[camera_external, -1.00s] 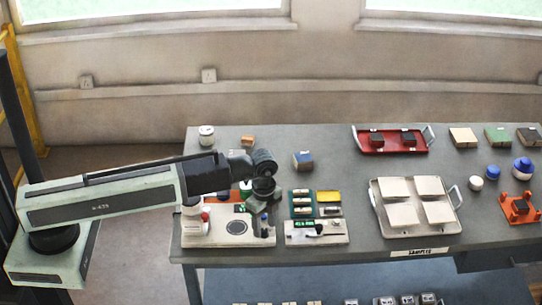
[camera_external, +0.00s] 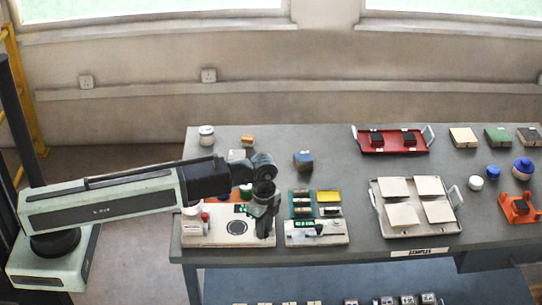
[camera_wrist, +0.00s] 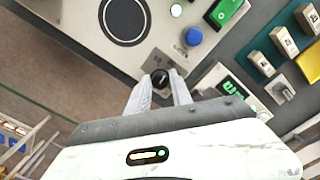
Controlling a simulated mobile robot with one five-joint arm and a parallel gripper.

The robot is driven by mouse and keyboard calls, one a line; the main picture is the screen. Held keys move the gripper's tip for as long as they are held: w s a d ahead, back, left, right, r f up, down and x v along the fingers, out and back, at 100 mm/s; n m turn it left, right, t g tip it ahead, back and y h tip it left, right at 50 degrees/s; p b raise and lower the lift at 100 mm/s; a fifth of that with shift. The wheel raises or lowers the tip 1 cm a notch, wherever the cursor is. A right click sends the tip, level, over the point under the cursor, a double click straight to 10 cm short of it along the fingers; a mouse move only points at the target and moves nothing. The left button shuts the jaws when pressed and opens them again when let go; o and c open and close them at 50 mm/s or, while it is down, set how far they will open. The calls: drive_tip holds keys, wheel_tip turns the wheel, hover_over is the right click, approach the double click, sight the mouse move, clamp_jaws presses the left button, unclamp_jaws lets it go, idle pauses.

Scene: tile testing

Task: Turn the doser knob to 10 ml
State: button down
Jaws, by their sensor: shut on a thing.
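The doser knob (camera_wrist: 160,77) is a small round black knob with a light mark, on a grey plate near the corner of a white panel (camera_wrist: 75,28). In the wrist view my gripper (camera_wrist: 160,86) has its two pale fingers on either side of the knob, shut on it. In the external view my gripper (camera_external: 264,236) points down at the front right corner of the white panel (camera_external: 205,238) and hides the knob. The scale markings around the knob are too small to read.
A blue button (camera_wrist: 194,37) and a green display (camera_wrist: 226,12) are close to the knob. A second panel (camera_external: 316,239) with a slider stands just right of my gripper. A tray with white tiles (camera_external: 402,215) is farther right. The table's front edge is near.

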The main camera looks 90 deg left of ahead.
drive_tip(key=n, duration=0.6)
idle(0.3)
drive_tip(key=shift+n, duration=0.4)
drive_tip(key=c, duration=1.1)
unclamp_jaws()
drive_tip(key=shift+c, duration=0.2)
wheel_tip(320, 180, up, 8)
drive_tip(key=p, duration=0.8)
drive_tip(key=shift+f, duration=0.1)
